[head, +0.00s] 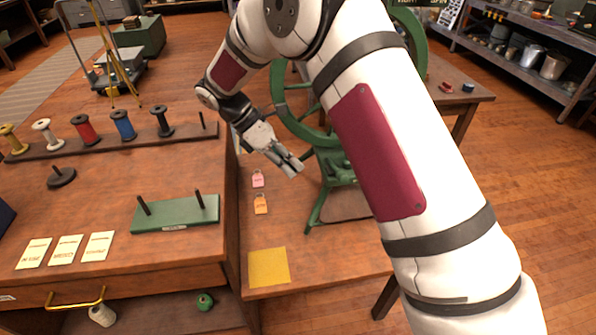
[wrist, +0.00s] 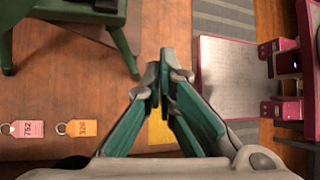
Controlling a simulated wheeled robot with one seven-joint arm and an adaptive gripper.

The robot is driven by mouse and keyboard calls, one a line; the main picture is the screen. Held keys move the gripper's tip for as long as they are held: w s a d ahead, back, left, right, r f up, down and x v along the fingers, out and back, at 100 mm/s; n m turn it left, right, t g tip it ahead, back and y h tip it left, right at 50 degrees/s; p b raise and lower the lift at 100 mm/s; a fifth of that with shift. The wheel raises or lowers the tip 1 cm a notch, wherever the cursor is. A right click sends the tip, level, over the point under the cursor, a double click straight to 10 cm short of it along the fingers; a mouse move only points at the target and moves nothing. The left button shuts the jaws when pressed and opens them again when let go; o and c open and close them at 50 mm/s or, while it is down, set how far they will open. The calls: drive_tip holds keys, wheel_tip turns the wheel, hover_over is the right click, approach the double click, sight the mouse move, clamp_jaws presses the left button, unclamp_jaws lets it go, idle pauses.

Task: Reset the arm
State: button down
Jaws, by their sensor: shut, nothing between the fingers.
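My arm, white with dark bands and a maroon panel, is bent across the middle of the head view. My gripper (head: 292,168) hangs above the lower table, pointing down and to the right, just left of the green wheel stand. In the wrist view my gripper (wrist: 160,68) shows its two fingers together with nothing between them. It touches nothing that I can see.
A green wheel (head: 283,105) stands close beside my gripper. A pink tag (head: 258,179), an orange tag (head: 261,204) and a yellow square (head: 268,267) lie below. A spool rack (head: 110,140) and a green two-peg stand (head: 176,213) occupy the left counter.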

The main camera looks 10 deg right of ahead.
idle(0.3)
drive_tip(key=s+d+r+m+t+y+p, duration=0.1)
drive_tip(key=s+d+r+m+y+p, duration=0.2)
drive_tip(key=s+r, duration=0.6)
drive_tip(key=s+d+r+m+t+y+p, duration=0.15)
drive_tip(key=s+d+r+m, duration=0.4)
drive_tip(key=r, duration=0.75)
drive_tip(key=s+d+r+m+t+y+p, duration=0.1)
drive_tip(key=s+r+m+t+p, duration=0.1)
drive_tip(key=s, duration=0.8)
drive_tip(key=s+d+r+m+t+y+p, duration=0.1)
drive_tip(key=s+r+m+t+y+p, duration=0.1)
drive_tip(key=s+r+m+p, duration=0.2)
drive_tip(key=s+r+m, duration=0.2)
drive_tip(key=s+m, duration=0.2)
drive_tip(key=s, duration=0.2)
drive_tip(key=shift+s+d+m+t+p, duration=0.15)
drive_tip(key=shift+s+m+t+p, duration=0.1)
drive_tip(key=shift+m+t+p, duration=0.1)
drive_tip(key=c, duration=2.4)
unclamp_jaws()
drive_tip(key=shift+r, duration=0.1)
